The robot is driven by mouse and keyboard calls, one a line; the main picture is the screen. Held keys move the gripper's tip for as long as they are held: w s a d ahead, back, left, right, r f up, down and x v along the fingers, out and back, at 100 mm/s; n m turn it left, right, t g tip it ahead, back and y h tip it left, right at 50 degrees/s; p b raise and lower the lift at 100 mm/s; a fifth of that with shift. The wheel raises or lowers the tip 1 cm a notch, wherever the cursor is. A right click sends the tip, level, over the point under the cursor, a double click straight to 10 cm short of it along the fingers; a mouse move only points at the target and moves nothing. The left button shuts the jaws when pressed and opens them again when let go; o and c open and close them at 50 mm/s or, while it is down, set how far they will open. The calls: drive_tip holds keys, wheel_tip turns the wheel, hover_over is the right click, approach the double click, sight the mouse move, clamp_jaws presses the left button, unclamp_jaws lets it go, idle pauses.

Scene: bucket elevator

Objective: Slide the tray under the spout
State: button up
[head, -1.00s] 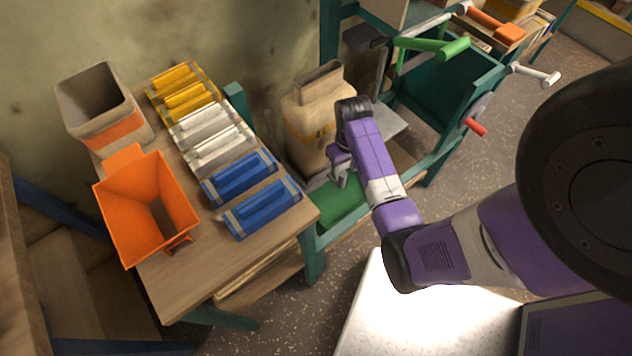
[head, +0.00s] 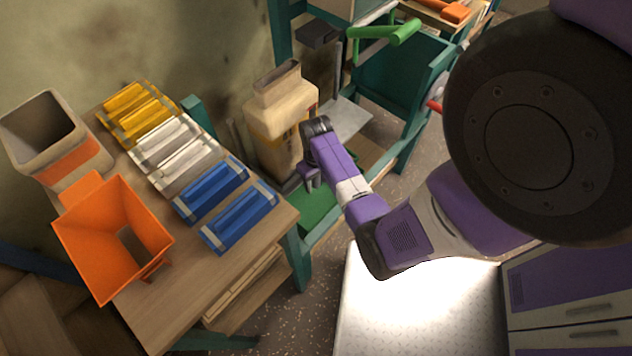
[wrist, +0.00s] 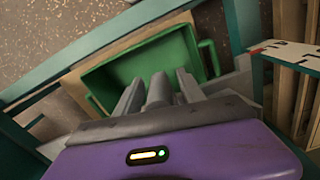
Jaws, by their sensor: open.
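The green tray (head: 318,212) sits low in the teal frame beside the wooden bench, partly hidden by my arm. In the wrist view the green tray (wrist: 140,68) is an open box with a loop handle on its right side. My gripper (head: 312,182) is open and points down just above the tray. In the wrist view the fingers of my gripper (wrist: 160,92) overlap the near part of the tray; I cannot tell whether they touch it. A sloping grey plate (head: 345,118) is beside the tall beige housing (head: 280,135); I cannot make out the spout surely.
The wooden bench (head: 185,290) holds an orange hopper (head: 110,245), a beige bin (head: 45,135) and yellow, white and blue racks. A green crank (head: 385,40) and a red handle (head: 434,106) stick out from the teal machine. Speckled floor is open in front.

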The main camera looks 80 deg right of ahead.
drive_tip(key=shift+c, duration=0.5)
clamp_jaws()
idle(1.0)
